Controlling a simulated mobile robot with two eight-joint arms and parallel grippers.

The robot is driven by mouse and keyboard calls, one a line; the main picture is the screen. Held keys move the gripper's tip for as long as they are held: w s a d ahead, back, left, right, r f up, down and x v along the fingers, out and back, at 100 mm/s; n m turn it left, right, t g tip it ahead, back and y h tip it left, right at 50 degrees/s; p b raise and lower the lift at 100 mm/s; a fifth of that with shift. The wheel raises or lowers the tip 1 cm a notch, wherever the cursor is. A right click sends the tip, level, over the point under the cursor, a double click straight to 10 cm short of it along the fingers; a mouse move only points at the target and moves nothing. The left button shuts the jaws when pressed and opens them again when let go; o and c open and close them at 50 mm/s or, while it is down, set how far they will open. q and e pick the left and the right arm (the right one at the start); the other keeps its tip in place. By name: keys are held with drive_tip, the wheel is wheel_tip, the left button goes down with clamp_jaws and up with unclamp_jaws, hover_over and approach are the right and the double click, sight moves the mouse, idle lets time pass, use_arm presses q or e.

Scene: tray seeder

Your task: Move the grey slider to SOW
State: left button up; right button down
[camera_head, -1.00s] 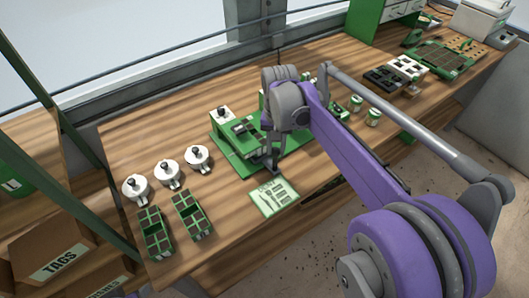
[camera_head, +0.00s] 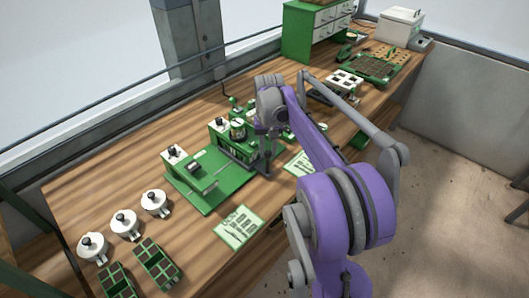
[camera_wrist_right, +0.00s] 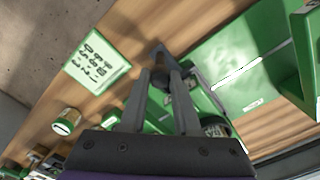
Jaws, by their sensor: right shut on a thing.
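My right gripper (camera_head: 265,172) is at the front edge of a green seeder (camera_head: 205,190), to the right of its bare green base plate. In the right wrist view, the fingers (camera_wrist_right: 161,78) are shut on a dark round knob that seems to belong to the grey slider (camera_wrist_right: 159,53). A grey angled part shows just beyond the fingertips. The body of the seeder beside the gripper is partly hidden by my arm in the head view. I cannot read a SOW mark. My left gripper is not in view.
Three white lidded pots (camera_head: 124,222) and two green cell trays (camera_head: 157,263) stand at the left. A green-edged card (camera_head: 240,228) lies in front of the plate. Drawers (camera_head: 318,25) stand at the back.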

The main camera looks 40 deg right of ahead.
drive_tip(key=c, duration=0.6)
unclamp_jaws()
drive_tip(key=shift+r, duration=0.1)
wheel_tip(320, 180, up, 11)
drive_tip(key=shift+f+p, duration=0.15)
drive_tip(key=shift+p, duration=0.25)
